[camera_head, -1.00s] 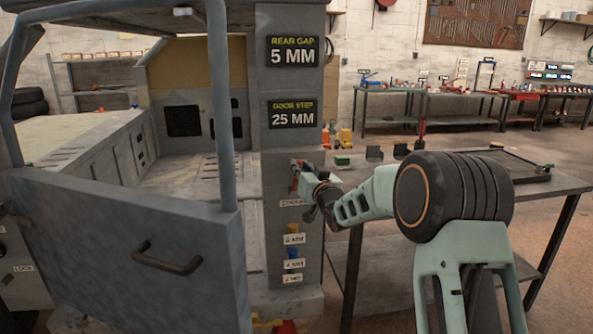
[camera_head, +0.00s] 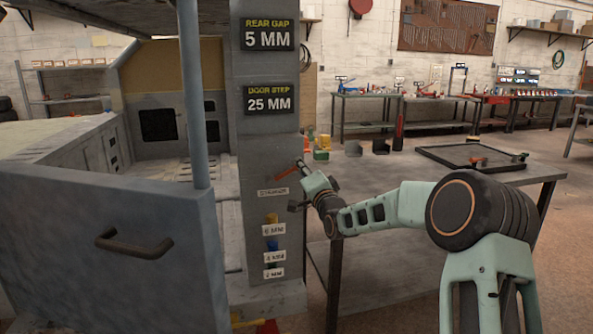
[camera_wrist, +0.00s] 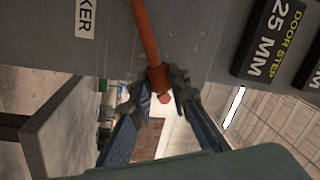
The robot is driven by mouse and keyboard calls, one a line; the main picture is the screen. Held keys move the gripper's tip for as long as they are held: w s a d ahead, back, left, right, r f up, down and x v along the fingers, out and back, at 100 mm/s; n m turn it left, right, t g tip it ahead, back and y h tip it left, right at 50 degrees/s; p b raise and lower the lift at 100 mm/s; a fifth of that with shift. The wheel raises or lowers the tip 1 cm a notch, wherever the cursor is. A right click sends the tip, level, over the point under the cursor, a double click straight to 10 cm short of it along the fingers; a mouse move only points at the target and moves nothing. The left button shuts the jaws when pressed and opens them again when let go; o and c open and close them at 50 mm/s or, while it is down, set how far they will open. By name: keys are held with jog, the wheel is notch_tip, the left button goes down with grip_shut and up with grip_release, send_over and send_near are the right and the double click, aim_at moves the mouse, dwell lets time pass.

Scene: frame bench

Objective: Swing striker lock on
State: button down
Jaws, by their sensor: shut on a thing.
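The striker lock is a red-orange lever (camera_head: 288,172) on the grey door post (camera_head: 268,140), just above the striker label (camera_head: 272,191). In the head view it slants up to the right, out from the post. In the wrist view the lever (camera_wrist: 146,35) comes down from the post, and its end passes between my fingertips. My gripper (camera_wrist: 160,88) is shut on the lever near its outer end; a small red tip shows beyond the fingers. In the head view my gripper (camera_head: 304,171) sits at the right side of the post, its fingertips partly hidden.
The open grey door (camera_head: 110,235) with a dark handle stands at the left. Yellow, blue and green labelled pieces (camera_head: 272,245) sit below the lever. A workbench (camera_head: 455,190) with a black tray (camera_head: 472,157) stands behind my arm.

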jog(key=shift+w+d+f+m+h+b, duration=0.15)
jog(key=shift+d+f+m+b, duration=0.1)
jog(key=shift+f+m+b, duration=0.65)
jog(key=shift+d+f+m+h+b, duration=0.2)
jog(key=shift+f+m+b, duration=0.35)
jog(key=shift+m, duration=0.65)
jog(key=shift+f, duration=0.15)
jog(key=c, duration=1.8)
grip_release()
jog(key=shift+c, duration=0.2)
jog(key=v, duration=1.2)
jog(key=shift+f, duration=0.2)
